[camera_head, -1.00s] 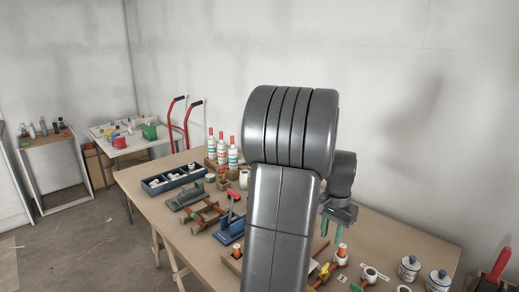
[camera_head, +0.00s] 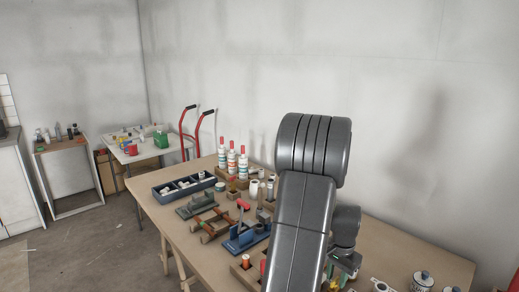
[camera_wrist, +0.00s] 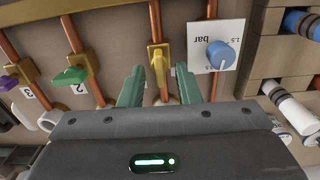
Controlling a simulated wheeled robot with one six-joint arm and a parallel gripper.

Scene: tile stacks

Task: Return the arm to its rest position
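My arm rises in the middle of the head view, folded over the workbench, and hides part of it. My gripper (camera_head: 336,277) hangs low over the bench near the bottom edge, partly cut off. In the wrist view my gripper (camera_wrist: 158,80) has its two green fingers apart with nothing held between them. Beyond the fingertips is a yellow valve handle (camera_wrist: 158,57) on a copper pipe; whether the fingers touch the pipe I cannot tell.
The wooden bench (camera_head: 190,239) holds bottles with red caps (camera_head: 232,160), a dark divided tray (camera_head: 183,187), a blue tool (camera_head: 247,238) and white mugs (camera_head: 422,282). In the wrist view there are green (camera_wrist: 68,77) and purple handles and a blue-knobbed gauge plate (camera_wrist: 220,55).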

